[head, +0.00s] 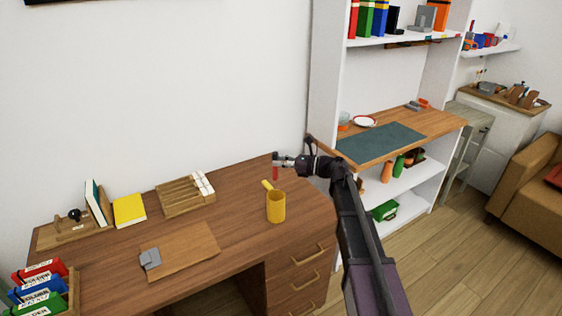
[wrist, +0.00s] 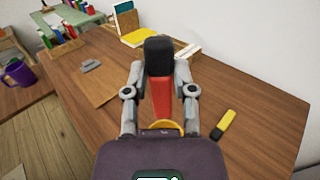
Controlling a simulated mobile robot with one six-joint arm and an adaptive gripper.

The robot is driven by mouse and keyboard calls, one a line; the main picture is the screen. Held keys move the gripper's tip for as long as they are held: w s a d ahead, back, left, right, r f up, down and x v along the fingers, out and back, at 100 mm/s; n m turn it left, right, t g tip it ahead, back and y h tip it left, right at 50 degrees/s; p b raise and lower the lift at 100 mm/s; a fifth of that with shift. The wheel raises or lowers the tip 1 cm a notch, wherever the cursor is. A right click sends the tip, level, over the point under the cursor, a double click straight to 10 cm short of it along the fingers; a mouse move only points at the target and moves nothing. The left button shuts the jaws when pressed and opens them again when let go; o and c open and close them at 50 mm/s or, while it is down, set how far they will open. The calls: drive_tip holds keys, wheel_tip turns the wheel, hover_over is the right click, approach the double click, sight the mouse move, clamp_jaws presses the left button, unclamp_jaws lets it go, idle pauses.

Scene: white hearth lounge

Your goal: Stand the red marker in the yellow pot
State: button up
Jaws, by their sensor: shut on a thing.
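The red marker (wrist: 160,98) is held between the fingers of my gripper (wrist: 159,72), with a dark end showing in the wrist view. In the head view my gripper (head: 283,160) is above the desk, with the red marker (head: 275,173) hanging roughly upright from it. The yellow pot (head: 276,207) stands upright on the desk below the marker, which looks clear of it. In the wrist view only part of the pot's rim (wrist: 166,125) shows; my gripper hides the rest.
A yellow and black marker (wrist: 224,124) lies on the desk beside the pot. A wooden board with a grey block (head: 150,258), a slotted wooden organizer (head: 184,194) and a yellow book (head: 129,210) sit further left. A shelf unit (head: 325,80) rises at the right.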

sight(280, 192)
drive_tip(key=shift+f+b, duration=6.45)
drive_tip(key=shift+f, duration=0.2)
drive_tip(key=o, duration=1)
drive_tip(key=s+d, duration=0.2)
drive_tip(key=d, duration=0.9)
drive_tip(key=shift+s+d, duration=0.15)
drive_tip(key=shift+d, duration=0.25)
drive_tip(key=shift+f, duration=0.1)
